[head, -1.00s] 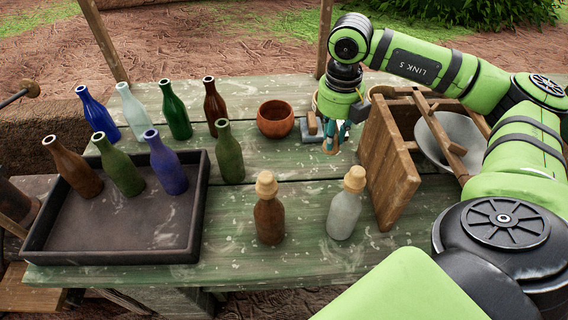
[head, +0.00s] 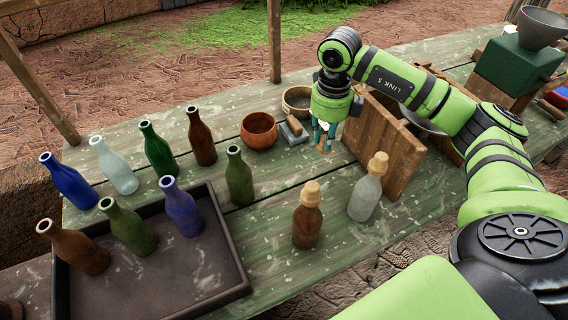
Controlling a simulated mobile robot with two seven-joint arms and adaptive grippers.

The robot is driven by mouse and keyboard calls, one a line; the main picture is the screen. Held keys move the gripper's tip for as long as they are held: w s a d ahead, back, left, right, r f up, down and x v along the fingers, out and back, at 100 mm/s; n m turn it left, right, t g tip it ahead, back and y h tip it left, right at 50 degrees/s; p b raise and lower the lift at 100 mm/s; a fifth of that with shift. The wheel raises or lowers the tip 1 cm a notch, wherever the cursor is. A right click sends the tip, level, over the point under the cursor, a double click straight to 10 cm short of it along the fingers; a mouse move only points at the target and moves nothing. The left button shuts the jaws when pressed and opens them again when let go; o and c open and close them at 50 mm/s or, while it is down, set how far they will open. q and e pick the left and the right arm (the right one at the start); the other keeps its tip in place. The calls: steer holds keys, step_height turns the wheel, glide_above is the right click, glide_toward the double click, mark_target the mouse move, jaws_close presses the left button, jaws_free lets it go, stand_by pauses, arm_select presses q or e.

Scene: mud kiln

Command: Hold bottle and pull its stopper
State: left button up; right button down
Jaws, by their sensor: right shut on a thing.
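My right gripper (head: 322,138) points down over the green table beside a wooden frame. Its fingers are shut on a small tan piece (head: 323,149) that looks like a stopper; the fingers partly hide it. A brown bottle (head: 306,228) with a tan stopper (head: 311,193) stands upright at the table's near side. A clear bottle (head: 364,200) with a tan stopper (head: 378,163) stands upright to its right. Both are nearer than the gripper and apart from it. My left gripper is not in view.
Several open bottles stand at the left, some in a dark tray (head: 218,293). A dark green bottle (head: 239,178) stands beside the tray. An orange bowl (head: 259,131) and a wooden-handled block (head: 294,132) sit left of the gripper. The wooden frame (head: 385,146) stands right. A green grinder (head: 509,66) is far right.

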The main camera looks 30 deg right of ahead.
steer(key=p, duration=0.3)
glide_above(282, 169)
step_height(282, 169, down, 6)
steer(key=shift+s+r, duration=0.1)
steer(key=shift+s, duration=0.05)
steer(key=shift+f, duration=0.2)
step_height(282, 169, down, 3)
steer(key=shift+f+p, duration=0.15)
steer(key=shift+p, duration=0.3)
steer(key=shift+f, duration=0.4)
steer(key=shift+f, duration=0.15)
steer(key=c, duration=1.1)
jaws_free()
